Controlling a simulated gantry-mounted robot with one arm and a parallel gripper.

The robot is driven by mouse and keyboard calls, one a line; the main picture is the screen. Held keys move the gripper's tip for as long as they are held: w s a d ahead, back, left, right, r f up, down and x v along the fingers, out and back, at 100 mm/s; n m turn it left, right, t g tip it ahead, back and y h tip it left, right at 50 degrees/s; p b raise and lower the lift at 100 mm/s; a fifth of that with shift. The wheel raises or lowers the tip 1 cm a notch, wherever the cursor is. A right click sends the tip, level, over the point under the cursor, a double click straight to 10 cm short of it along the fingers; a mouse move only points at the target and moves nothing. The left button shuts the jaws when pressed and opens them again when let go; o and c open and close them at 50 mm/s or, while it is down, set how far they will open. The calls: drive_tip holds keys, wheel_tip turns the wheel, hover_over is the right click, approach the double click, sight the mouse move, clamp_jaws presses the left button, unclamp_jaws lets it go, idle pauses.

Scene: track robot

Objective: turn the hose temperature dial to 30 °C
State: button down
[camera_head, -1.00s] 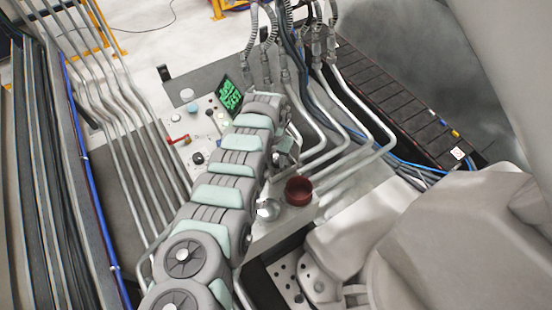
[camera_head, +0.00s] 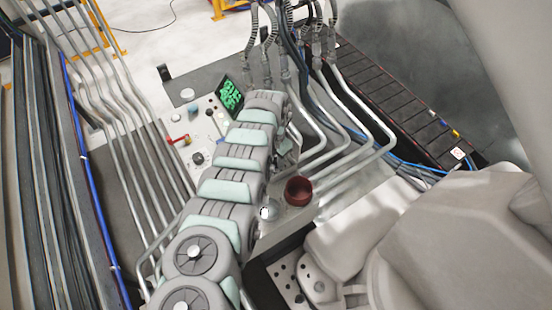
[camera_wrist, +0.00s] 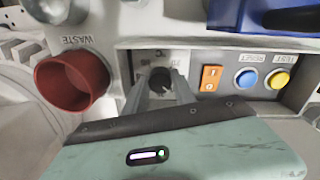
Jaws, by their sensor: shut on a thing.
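The dial (camera_wrist: 160,80) is a dark round knob on a pale panel, low in a recess, in the wrist view. My gripper (camera_wrist: 160,88) is shut on it, with one grey finger on each side of the knob. The dial's scale and pointer are too small to read. In the head view my arm hides the dial and the gripper. A small screen with green characters (camera_head: 229,94) stands on the panel beyond my arm; its text cannot be read.
In the wrist view a dark red cup marked WASTE (camera_wrist: 72,80) is left of the dial. An orange switch (camera_wrist: 211,78), a blue button (camera_wrist: 246,79) and a yellow button (camera_wrist: 279,79) sit to its right. A blue object (camera_wrist: 262,15) is above. Metal pipes (camera_head: 345,120) run beside my arm.

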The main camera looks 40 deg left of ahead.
sight(275, 160)
idle(0.3)
drive_tip(key=c, duration=1)
unclamp_jaws()
drive_tip(key=shift+c, duration=0.2)
drive_tip(key=shift+r, duration=0.1)
wheel_tip(275, 160, up, 11)
drive_tip(key=p, duration=0.1)
drive_tip(key=shift+a+f+p, duration=0.2)
drive_tip(key=shift+a+p, duration=0.05)
drive_tip(key=shift+p, duration=0.15)
